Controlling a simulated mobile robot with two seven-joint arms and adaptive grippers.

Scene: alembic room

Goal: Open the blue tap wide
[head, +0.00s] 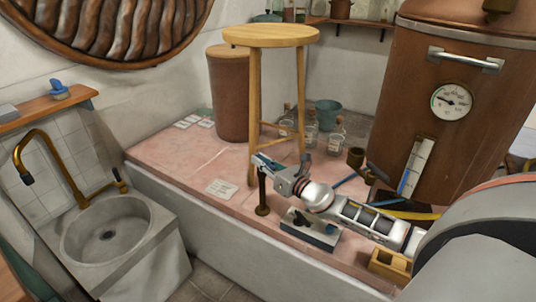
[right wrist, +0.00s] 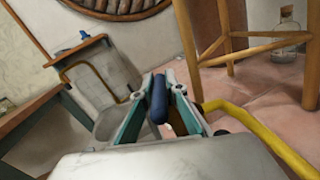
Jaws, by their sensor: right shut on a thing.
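In the head view my right gripper (head: 266,163) reaches in from the right, over the pink tiled ledge. Its fingers meet at the top of a short upright brass post (head: 262,196). In the right wrist view the two green-lined fingers of my right gripper (right wrist: 160,98) are closed on the dark blue tap handle (right wrist: 158,101), which stands between them. In the head view the fingers mostly hide this handle. I cannot tell how far the tap is turned. My left gripper is not in view.
A wooden stool (head: 270,37) stands just behind the gripper. A grey block with dark blue knobs (head: 310,228) sits below my arm. A copper boiler (head: 440,110) with a gauge stands at right. A stone sink (head: 106,232) with a brass faucet is at left.

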